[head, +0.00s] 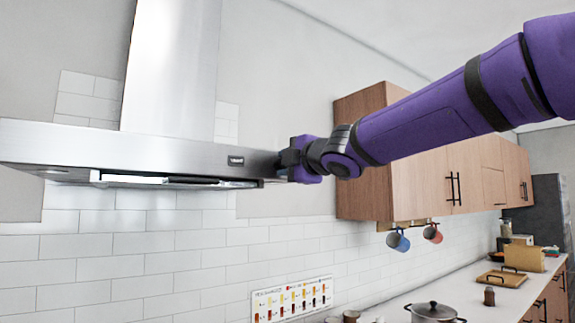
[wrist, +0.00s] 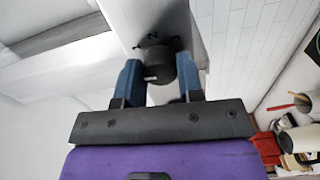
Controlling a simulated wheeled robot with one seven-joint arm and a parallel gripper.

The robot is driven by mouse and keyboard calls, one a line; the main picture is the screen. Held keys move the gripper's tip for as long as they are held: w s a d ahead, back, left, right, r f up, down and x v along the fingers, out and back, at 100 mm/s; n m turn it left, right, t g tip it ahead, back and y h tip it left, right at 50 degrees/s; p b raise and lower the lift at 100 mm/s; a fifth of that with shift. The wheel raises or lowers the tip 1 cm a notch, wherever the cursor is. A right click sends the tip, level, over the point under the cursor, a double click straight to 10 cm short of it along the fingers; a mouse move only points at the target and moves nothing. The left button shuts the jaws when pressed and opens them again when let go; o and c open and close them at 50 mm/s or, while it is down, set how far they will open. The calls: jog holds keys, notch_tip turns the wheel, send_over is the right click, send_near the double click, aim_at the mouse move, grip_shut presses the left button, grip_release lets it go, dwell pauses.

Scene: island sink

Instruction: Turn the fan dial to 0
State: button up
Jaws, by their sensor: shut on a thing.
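The fan dial (wrist: 160,70) is a dark round knob on the end of the steel range hood (head: 75,140), in the wrist view. Small dark marks, apparently numerals with a 2 among them, stand around it on the panel. The dial's pointer setting is not clear. My gripper (wrist: 159,76) has one blue finger on each side of the dial and is shut on it. In the head view my gripper (head: 284,162) is at the hood's right end and hides the dial.
A wooden wall cabinet (head: 362,150) is close behind my arm on the right. A blue mug (head: 398,240) and a red mug (head: 433,233) hang beneath it. A pot (head: 434,312) stands on the counter below.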

jog(key=shift+f+n, duration=0.15)
jog(key=shift+n, duration=0.35)
jog(key=o, duration=0.9)
jog(key=shift+s+d, duration=0.1)
jog(key=v, duration=1)
jog(key=shift+s+d, duration=0.2)
jog(key=shift+s, duration=0.05)
jog(key=shift+d, duration=0.1)
